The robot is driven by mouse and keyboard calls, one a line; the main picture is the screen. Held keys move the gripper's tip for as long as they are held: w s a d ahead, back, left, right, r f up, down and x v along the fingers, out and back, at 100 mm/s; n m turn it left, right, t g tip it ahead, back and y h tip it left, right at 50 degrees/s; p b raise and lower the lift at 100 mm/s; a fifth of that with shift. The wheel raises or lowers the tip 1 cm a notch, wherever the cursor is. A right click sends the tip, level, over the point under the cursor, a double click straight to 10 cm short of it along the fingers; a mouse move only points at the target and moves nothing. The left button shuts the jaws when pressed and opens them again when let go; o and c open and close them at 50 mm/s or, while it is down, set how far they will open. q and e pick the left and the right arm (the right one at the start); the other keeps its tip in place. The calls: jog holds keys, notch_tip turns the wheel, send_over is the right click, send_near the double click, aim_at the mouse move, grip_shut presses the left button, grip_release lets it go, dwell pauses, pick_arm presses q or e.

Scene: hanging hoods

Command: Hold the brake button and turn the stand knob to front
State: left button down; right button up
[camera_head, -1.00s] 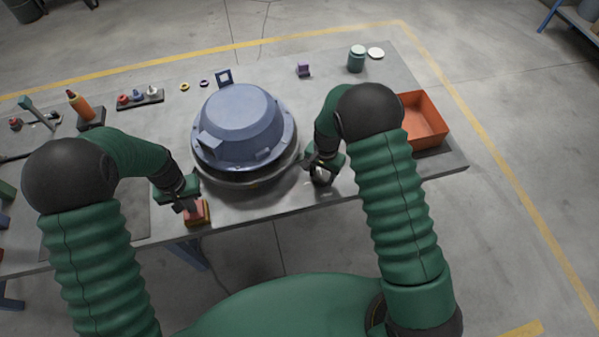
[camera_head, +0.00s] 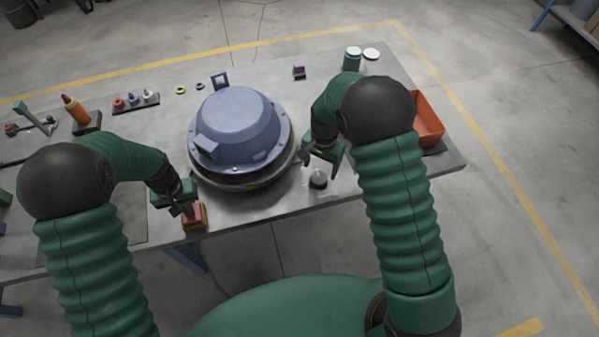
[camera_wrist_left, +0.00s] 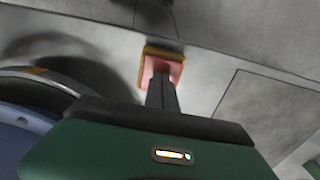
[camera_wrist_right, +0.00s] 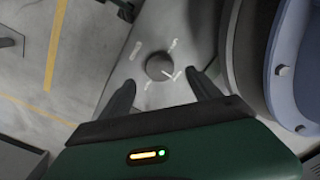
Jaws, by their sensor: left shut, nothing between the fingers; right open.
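The brake button (camera_head: 196,220) is a red block in a yellow-orange housing at the table's front edge, left of the hood. My left gripper (camera_head: 187,211) is shut, its fingertips at the button's top. In the left wrist view the closed fingers (camera_wrist_left: 161,84) overlap the pinkish button face (camera_wrist_left: 162,67); whether they press it down I cannot tell. The stand knob (camera_head: 318,180) is a dark round knob at the front edge, right of the hood. My right gripper (camera_head: 320,164) is open and clear of it. The knob (camera_wrist_right: 159,66) shows beyond the open fingers, with unreadable white marks around it.
The blue-grey hood (camera_head: 236,125) sits on a round dark stand between my grippers, close to the right one. An orange bin (camera_head: 428,120) is behind my right arm. Bottles, rings and small parts line the back of the grey table (camera_head: 330,95).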

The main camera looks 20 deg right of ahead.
pick_arm(q)
jog(key=shift+s+f, duration=0.15)
jog(key=shift+s, duration=0.05)
pick_arm(e)
notch_tip(320, 180, up, 6)
jog(key=shift+r, duration=0.15)
pick_arm(q)
jog(key=r+p, duration=0.6)
jog(key=r, duration=0.1)
jog(key=shift+w+r, duration=0.15)
jog(key=shift+w, duration=0.05)
pick_arm(e)
notch_tip(320, 180, up, 6)
send_over(319, 177)
pick_arm(q)
jog(key=s+r+t+b, duration=0.1)
jog(key=s+r+t, duration=0.1)
jog(key=s+r, duration=0.8)
jog(key=shift+s+d+t, duration=0.15)
jog(key=shift+s+t, duration=0.15)
jog(key=shift+s, duration=1.4)
pick_arm(e)
jog(key=s+r+n+t, duration=0.2)
jog(key=s+n, duration=0.7)
jog(key=s, duration=0.7)
jog(key=shift+a+r+t, duration=0.15)
jog(key=shift+r+t, duration=0.15)
jog(key=shift+r, duration=0.45)
